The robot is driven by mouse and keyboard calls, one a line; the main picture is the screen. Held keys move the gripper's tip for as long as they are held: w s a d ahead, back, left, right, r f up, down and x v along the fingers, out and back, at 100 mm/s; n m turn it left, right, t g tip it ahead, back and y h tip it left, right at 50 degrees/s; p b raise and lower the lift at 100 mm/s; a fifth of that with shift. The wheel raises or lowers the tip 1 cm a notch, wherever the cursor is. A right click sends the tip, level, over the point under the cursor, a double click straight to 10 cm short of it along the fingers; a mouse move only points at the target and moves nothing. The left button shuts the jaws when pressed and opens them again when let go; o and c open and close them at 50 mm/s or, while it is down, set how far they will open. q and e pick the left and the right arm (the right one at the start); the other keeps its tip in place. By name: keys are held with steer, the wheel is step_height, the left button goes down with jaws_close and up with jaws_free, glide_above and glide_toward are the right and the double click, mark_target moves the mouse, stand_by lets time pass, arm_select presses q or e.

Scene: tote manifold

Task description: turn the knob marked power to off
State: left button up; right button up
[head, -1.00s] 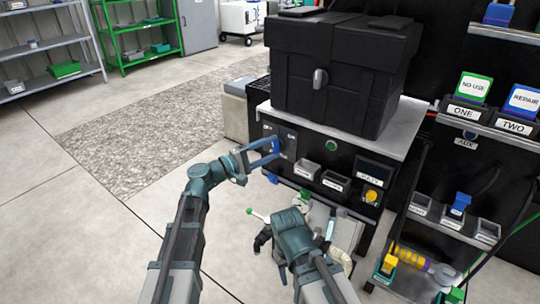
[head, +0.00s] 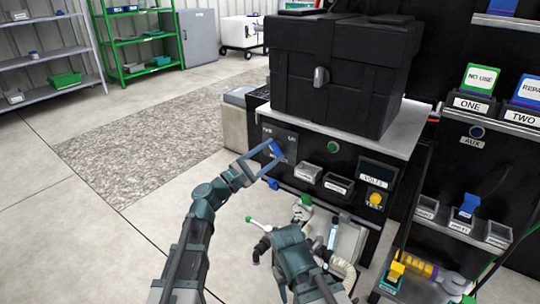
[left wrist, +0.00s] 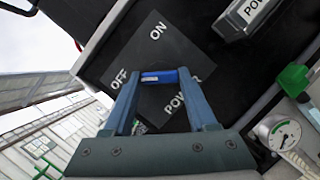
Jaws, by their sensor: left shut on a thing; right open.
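The power knob (head: 277,149) is a blue handle on a dark grey plate (head: 285,136) at the upper left of the black panel. In the left wrist view the blue handle (left wrist: 160,77) lies between my left fingertips, which touch its ends. The plate there carries the words ON, OFF and POWER, and looks turned in that view. The OFF label is just left of the handle. My left gripper (head: 262,162) is shut on the knob in front of the panel. My right gripper (head: 284,240) is low in front of the panel; its fingers are partly hidden.
A black toolbox (head: 345,75) stands on top of the panel unit. The panel also has a green button (head: 332,147), a volts display (head: 377,172) and a yellow test button (head: 375,199). A rack (head: 465,165) with labelled bins stands at right. Open floor lies left.

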stand_by(0.4)
arm_select(q)
steer(key=o, duration=1.4)
steer(key=shift+c, duration=0.2)
steer(key=b+v, duration=0.3)
steer(key=v, duration=1.1)
steer(key=shift+b, duration=0.4)
